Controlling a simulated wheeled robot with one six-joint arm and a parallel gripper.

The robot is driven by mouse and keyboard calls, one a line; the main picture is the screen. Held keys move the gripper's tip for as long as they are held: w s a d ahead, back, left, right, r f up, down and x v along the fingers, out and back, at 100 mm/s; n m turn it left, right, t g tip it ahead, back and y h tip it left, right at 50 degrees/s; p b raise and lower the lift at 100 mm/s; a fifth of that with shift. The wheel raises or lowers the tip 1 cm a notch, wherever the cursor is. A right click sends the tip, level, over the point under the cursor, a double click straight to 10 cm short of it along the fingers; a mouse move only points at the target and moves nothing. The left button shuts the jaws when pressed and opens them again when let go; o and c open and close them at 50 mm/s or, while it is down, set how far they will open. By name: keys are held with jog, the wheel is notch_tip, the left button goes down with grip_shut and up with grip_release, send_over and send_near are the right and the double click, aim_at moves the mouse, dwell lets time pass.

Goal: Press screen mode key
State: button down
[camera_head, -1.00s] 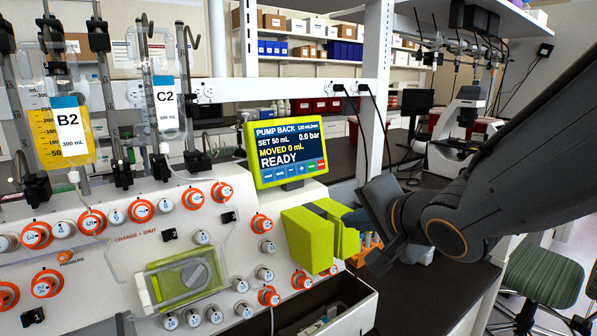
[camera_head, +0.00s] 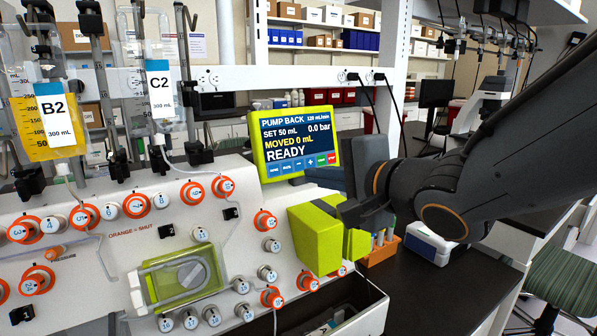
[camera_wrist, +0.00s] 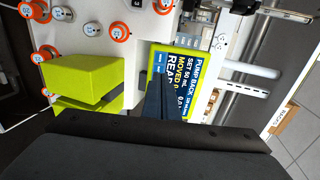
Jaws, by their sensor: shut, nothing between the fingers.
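The pump screen (camera_head: 295,145), in a yellow-green frame, reads PUMP BACK, SET 50 mL, MOVED 0 mL, READY. Its bottom row has small keys; the leftmost blue key (camera_head: 272,170) looks like the mode key, though its label is tiny. My gripper (camera_head: 322,182) is shut and empty, just below and right of the screen. In the wrist view the screen (camera_wrist: 187,62) appears turned sideways. There the dark shut fingers (camera_wrist: 158,90) reach over its lower edge and hide part of the key row. Contact with the screen cannot be told.
Yellow-green blocks (camera_head: 315,240) stand on the panel below the screen, close under my gripper. Orange and white numbered valves (camera_head: 265,221) cover the panel. An orange rack (camera_head: 380,252) stands right of the blocks. Bags B2 (camera_head: 52,115) and C2 (camera_head: 160,95) hang at left.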

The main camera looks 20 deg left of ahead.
aim_at(274, 171)
jog(key=p+x, duration=0.2)
jog(key=x, duration=1.1)
jog(key=shift+a+f, duration=0.1)
jog(key=shift+a, duration=0.2)
jog(key=shift+w, duration=0.1)
jog(key=shift+w+a+f, duration=0.2)
jog(key=shift+w+a, duration=0.15)
jog(key=shift+a, duration=0.2)
jog(key=shift+s+d, duration=0.2)
jog(key=v, duration=1.3)
jog(key=shift+d+r, duration=0.25)
jog(key=shift+r, duration=0.1)
